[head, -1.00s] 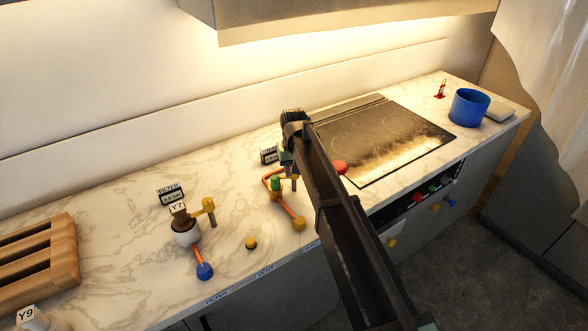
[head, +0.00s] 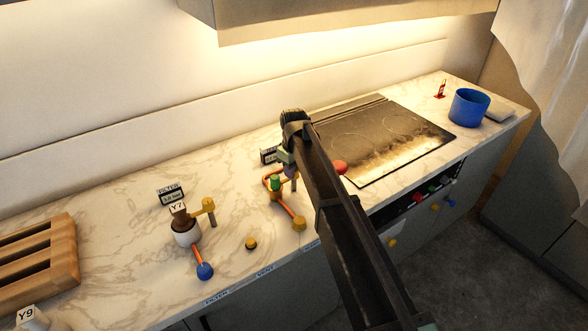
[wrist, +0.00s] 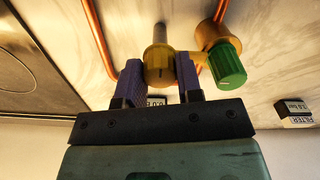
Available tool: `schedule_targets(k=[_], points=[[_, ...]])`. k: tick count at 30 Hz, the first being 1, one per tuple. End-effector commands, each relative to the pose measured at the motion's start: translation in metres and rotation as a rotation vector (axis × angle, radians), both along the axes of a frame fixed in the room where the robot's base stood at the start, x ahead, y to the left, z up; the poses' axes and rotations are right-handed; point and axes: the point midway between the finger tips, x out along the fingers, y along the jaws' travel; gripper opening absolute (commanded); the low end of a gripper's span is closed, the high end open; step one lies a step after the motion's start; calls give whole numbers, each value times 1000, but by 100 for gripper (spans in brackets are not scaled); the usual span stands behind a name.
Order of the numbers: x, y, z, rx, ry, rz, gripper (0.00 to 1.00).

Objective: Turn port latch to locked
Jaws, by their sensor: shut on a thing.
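A yellow latch piece (wrist: 158,66) sits between the two purple fingers of my gripper (wrist: 159,80) in the wrist view. The gripper is shut on it. A brass fitting with a ribbed green knob (wrist: 228,66) is right beside it. In the head view, my gripper (head: 291,172) is at the back of the fitting with the green knob (head: 275,183), and my arm partly hides the latch. I cannot read the latch's locked or unlocked position.
A yellow button (head: 251,243) stands between the fittings. Copper pipe (wrist: 98,45) runs near the gripper. A cooktop (head: 380,140) lies to the right.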

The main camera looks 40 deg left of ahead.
Motion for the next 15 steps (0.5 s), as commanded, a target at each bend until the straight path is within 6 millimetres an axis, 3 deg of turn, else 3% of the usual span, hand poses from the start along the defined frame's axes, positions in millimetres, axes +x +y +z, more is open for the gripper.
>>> schedule_targets(k=[10, 11, 15], points=[[0, 0, 0, -1, 0, 2, 10], [0, 0, 0, -1, 0, 2, 38], [0, 0, 0, -1, 0, 2, 59]])
